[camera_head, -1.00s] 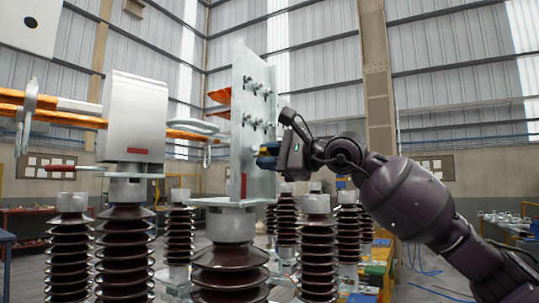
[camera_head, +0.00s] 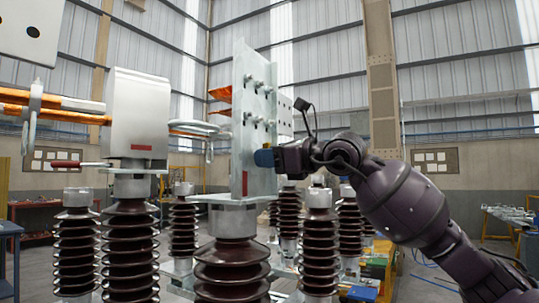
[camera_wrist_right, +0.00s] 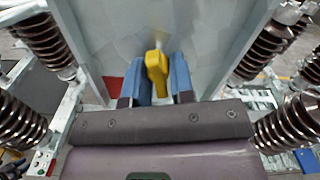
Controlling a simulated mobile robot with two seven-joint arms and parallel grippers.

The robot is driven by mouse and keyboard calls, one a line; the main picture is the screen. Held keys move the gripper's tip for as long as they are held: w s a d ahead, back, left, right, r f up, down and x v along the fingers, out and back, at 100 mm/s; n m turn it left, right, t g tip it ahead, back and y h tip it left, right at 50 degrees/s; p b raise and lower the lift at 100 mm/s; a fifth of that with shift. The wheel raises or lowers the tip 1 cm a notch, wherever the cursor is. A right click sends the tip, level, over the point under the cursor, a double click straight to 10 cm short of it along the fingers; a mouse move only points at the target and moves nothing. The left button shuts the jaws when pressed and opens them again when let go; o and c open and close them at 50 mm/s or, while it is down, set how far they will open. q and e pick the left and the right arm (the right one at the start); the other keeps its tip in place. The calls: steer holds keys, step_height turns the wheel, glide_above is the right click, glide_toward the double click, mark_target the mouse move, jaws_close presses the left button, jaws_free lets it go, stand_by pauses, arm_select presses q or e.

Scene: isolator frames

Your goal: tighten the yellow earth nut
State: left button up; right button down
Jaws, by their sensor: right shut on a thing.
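The yellow earth nut (camera_wrist_right: 157,65) shows in the right wrist view as a yellow handle-like piece against a grey metal plate (camera_wrist_right: 110,30). My right gripper (camera_wrist_right: 160,80) has its two blue fingers on either side of it, shut on it. In the head view the right gripper (camera_head: 264,157) reaches in from the right to the lower part of the upright metal plate (camera_head: 243,120). My left gripper is not in view.
Several bolts (camera_head: 259,83) stick out of the plate above the gripper. Ribbed brown insulators (camera_head: 232,268) stand below and around it. A grey metal box (camera_head: 138,115) stands to the left on another insulator. Orange bars (camera_head: 60,100) run at the far left.

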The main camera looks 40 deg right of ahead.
steer(key=shift+m, duration=0.5)
steer(key=c, duration=1.1)
jaws_free()
steer(key=shift+c, duration=0.2)
steer(key=shift+s, duration=0.1)
steer(key=v, duration=1)
steer(key=shift+s+d+p, duration=0.15)
steer(key=shift+s+p, duration=0.15)
steer(key=shift+p, duration=0.05)
steer(key=shift+f, duration=0.1)
